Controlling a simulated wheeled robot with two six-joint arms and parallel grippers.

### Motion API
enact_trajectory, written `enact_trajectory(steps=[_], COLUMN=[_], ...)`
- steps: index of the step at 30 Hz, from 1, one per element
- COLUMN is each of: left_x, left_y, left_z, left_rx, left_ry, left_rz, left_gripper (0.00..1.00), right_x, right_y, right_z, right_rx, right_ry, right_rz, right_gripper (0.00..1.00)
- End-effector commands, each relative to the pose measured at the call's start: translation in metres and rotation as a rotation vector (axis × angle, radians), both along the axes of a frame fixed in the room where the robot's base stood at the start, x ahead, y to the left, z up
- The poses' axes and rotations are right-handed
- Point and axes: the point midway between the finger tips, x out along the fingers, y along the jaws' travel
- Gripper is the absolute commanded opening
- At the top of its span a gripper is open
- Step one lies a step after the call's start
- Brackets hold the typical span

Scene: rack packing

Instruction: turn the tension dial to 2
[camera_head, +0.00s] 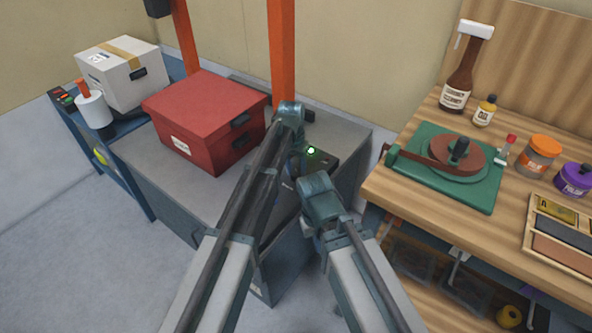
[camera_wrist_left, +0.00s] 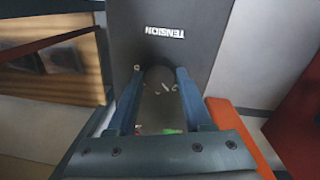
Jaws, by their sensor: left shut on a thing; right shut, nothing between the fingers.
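The dark tension panel (camera_wrist_left: 195,45) fills the upper middle of the left wrist view, with the word TENSION upside down on it. The dark round tension dial (camera_wrist_left: 158,76) stands out from the panel, with small pale marks by it. My left gripper (camera_wrist_left: 158,88) has its blue fingers on either side of the dial and is shut on it. I cannot read the dial's setting. In the head view, the dark control box (camera_head: 322,163) with a green light is partly hidden by my arms. My right gripper (camera_head: 308,222) is lower, below the box, and shut with nothing in it.
A red box (camera_head: 205,110) sits on the grey cabinet (camera_head: 135,155), left of my arms. Orange posts (camera_head: 282,60) rise behind. The wooden bench (camera_head: 385,195) at right holds a green turntable fixture (camera_head: 480,190), bottles and jars. Clear floor lies at lower left.

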Motion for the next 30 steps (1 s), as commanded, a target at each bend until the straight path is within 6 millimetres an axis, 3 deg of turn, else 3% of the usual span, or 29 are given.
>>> enact_trajectory(steps=[10, 11, 15, 30], left_x=[0.0002, 0.0002, 0.0001, 0.0001], left_y=[-0.0003, -0.0003, -0.0003, 0.0003], left_z=[0.0000, 0.0000, 0.0000, 0.0082], left_rx=[-0.001, -0.001, 0.000, 0.000], left_ry=[0.000, 0.000, 0.000, 0.000], left_rz=[-0.001, -0.001, -0.001, 0.000], left_gripper=[0.00, 0.56, 0.81, 0.81], right_x=[0.0000, 0.0000, 0.0000, 0.0000], right_y=[0.0000, 0.0000, 0.0000, 0.0000], right_z=[0.0000, 0.0000, 0.0000, 0.0082], right_rx=[0.000, 0.000, 0.000, 0.000], right_ry=[0.000, 0.000, 0.000, 0.000], right_rz=[0.000, 0.000, 0.000, 0.000], right_gripper=[0.00, 0.00, 0.00, 0.00])
